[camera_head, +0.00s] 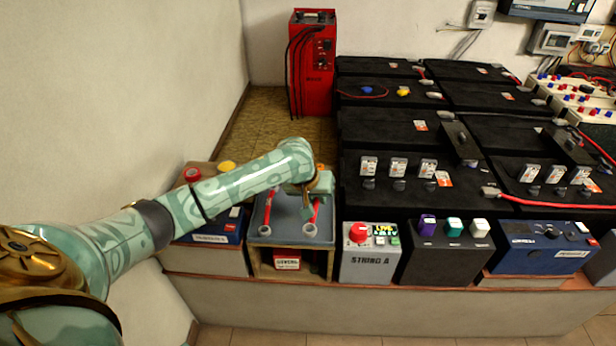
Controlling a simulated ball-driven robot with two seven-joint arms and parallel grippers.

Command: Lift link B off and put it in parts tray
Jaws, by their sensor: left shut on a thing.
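My left gripper (309,198) reaches in from the left over a grey-blue tray (288,240) on a wooden stand. It is shut on a small grey piece (307,213), mostly hidden by the fingers, so I cannot tell if it is link B or if it touches the tray. Two red-handled tools with grey ring ends, a left one (268,207) and a right one (312,218), lie on this tray. Dark raised bars, one at the middle (459,142) and one at the right (567,146), sit across the black batteries. My right gripper is out of view.
Black batteries (385,130) fill the bench right of the tray. A grey box marked String A (371,265) stands right of the tray, near the front edge. A blue box (213,233) stands left of it. A tall red unit (313,65) stands at the back.

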